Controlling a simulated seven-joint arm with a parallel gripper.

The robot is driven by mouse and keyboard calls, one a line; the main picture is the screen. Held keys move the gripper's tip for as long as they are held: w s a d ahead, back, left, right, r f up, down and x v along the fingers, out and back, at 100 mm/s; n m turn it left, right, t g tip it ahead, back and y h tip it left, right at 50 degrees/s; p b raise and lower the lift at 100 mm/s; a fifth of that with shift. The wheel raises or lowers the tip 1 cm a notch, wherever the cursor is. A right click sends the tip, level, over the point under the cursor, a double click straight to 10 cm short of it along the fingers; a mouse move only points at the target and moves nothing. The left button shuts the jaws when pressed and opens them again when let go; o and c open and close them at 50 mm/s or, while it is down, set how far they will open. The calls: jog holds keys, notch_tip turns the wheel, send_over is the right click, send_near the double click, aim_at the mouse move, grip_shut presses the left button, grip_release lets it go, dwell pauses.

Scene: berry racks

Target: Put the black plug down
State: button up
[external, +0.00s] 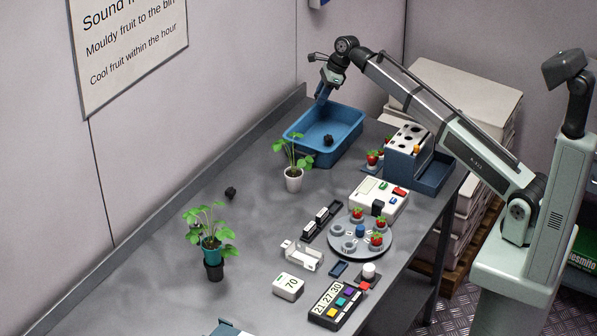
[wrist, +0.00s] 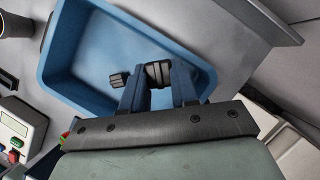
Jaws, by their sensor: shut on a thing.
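My gripper (wrist: 158,92) has its blue fingers closed around the black plug (wrist: 158,73), seen in the wrist view. In the external view my gripper (external: 321,98) is over the far end of the blue bin (external: 297,136), fingers pointing down. The plug is too small and hidden to make out there. A dark lump (external: 327,140) lies on the bin floor in the external view. In the wrist view a black ridged piece (wrist: 118,80) shows just left of the fingers; I cannot tell if it is separate from the plug.
A white-potted plant (external: 294,180) stands close to the bin's near side. Another dark lump (external: 231,193) lies on the table. The bin floor is mostly clear.

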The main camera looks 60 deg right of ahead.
jog(key=shift+n, duration=0.3)
jog(key=shift+s+a+f, duration=0.15)
jog(key=shift+s+f, duration=0.4)
jog(key=shift+f, duration=1.2)
jog(key=shift+s+a+f, duration=0.15)
jog(key=shift+s+f, duration=0.4)
jog(key=shift+f, duration=1.2)
jog(key=shift+s+a+f, duration=0.15)
jog(key=shift+s+f, duration=0.4)
jog(key=shift+f, duration=1.2)
jog(key=shift+f, duration=0.1)
jog(key=o, duration=1)
jog(key=v, duration=1.2)
jog(key=shift+d, duration=0.2)
jog(key=shift+w, duration=0.15)
